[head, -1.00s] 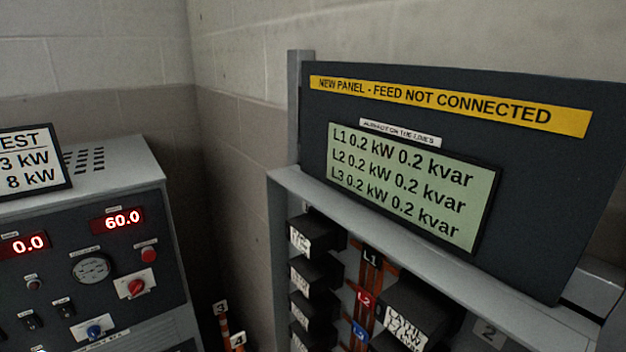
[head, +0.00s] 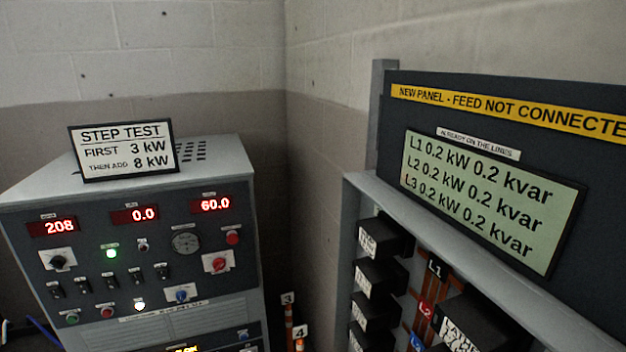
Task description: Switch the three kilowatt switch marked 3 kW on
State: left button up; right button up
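A dark control console (head: 170,222) stands at the left in the head view. A sign (head: 124,150) on its top reads "STEP TEST, FIRST 3 kW, THEN ADD 8 kW". A row of several small black switches (head: 110,280) runs across its front. Their labels are too small to read, so I cannot tell whether one is marked 3 kW or how each is set. Red displays show 208 (head: 52,227), 0.0 (head: 135,214) and 60.0 (head: 211,205). A green lamp (head: 112,253) and a white lamp (head: 139,306) are lit. Neither gripper is in view.
A panel (head: 480,93) at the right reads "NEW PANEL - FEED NOT CONNECTED". Its screen (head: 487,203) shows 0.2 kW and 0.2 kvar on L1, L2 and L3. Black breaker blocks (head: 377,276) sit below. Orange numbered posts (head: 289,318) stand between console and panel.

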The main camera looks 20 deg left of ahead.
aim_at(83, 288)
jog(key=z, duration=0.05)
jog(key=k, duration=1.15)
jog(key=u, duration=1.3)
jog(key=i, duration=1.25)
jog(key=z, duration=0.15)
jog(key=k, duration=0.35)
jog(key=z, duration=0.5)
